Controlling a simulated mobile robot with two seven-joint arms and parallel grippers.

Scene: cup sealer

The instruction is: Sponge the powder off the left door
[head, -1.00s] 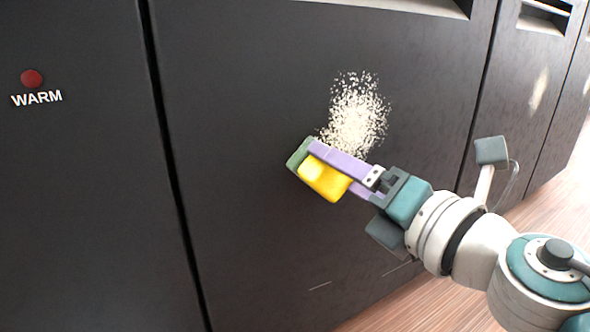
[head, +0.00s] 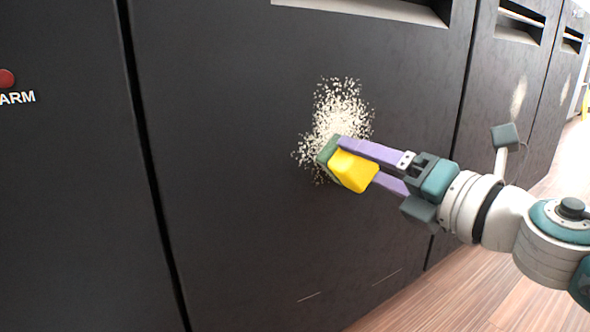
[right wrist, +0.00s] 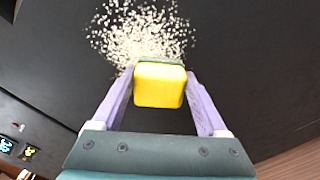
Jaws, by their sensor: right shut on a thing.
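A dark door panel (head: 230,200) fills the middle of the head view. A pale speckled patch of powder (head: 338,108) lies on it, and shows in the right wrist view too (right wrist: 140,32). My right gripper (head: 362,164) has purple fingers and is shut on a yellow sponge (head: 354,171) with a green scrubbing side turned to the door. The sponge is at the lower part of the powder and hides some of it. I cannot tell whether it touches the door. In the right wrist view the sponge (right wrist: 159,85) sits between both fingers. My left gripper is not in view.
A panel with a red round mark (head: 6,78) and partly cropped lettering is at the left, past a dark seam. More dark panels with pale smudges (head: 518,97) stand at the right. Wooden floor (head: 470,290) shows below. A recessed slot (head: 380,8) is above the powder.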

